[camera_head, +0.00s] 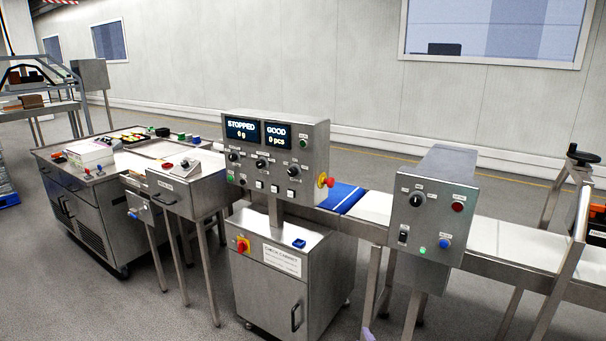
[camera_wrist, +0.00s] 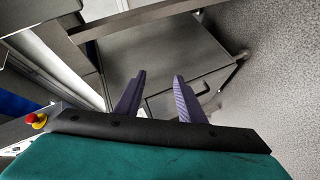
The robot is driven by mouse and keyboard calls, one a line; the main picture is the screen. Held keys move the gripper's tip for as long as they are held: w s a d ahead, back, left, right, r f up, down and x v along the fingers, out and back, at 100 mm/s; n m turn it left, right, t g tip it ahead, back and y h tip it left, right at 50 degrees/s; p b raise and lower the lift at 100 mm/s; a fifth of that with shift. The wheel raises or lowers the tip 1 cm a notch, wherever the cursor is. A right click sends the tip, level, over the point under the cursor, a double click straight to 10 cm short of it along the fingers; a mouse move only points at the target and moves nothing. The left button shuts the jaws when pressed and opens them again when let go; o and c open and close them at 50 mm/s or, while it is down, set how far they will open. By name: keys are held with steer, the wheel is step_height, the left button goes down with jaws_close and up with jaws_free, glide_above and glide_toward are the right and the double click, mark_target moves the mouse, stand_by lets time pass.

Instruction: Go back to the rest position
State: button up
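My gripper (camera_wrist: 158,98) shows in the wrist view with its two purple fingers apart and nothing between them. It points toward a steel cabinet with a handle, and the floor shows at the right. In the head view only a small purple bit shows at the bottom edge, right of the middle cabinet; the rest of my gripper is out of that view. No held object is seen.
A checkweigher panel (camera_head: 277,160) reads STOPPED, 0 g, GOOD, 0 pcs, above a steel cabinet (camera_head: 270,295). A conveyor (camera_head: 483,238) with a control box (camera_head: 433,210) runs right. A workbench (camera_head: 85,225) with small items stands left. Grey floor (camera_head: 110,310) is open in front.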

steer(key=s+a+f+m+g+h, duration=0.2)
steer(key=s+f+m+g, duration=0.6)
steer(key=s+f, duration=1.2)
steer(key=s+a+r+m+g, duration=0.2)
steer(key=s+m+g, duration=0.4)
steer(key=s, duration=1.9)
steer(key=g, duration=0.6)
steer(key=shift+s+r+y, duration=0.2)
steer(key=shift+s+y, duration=0.05)
steer(key=shift+y, duration=0.15)
steer(key=shift+c, duration=0.6)
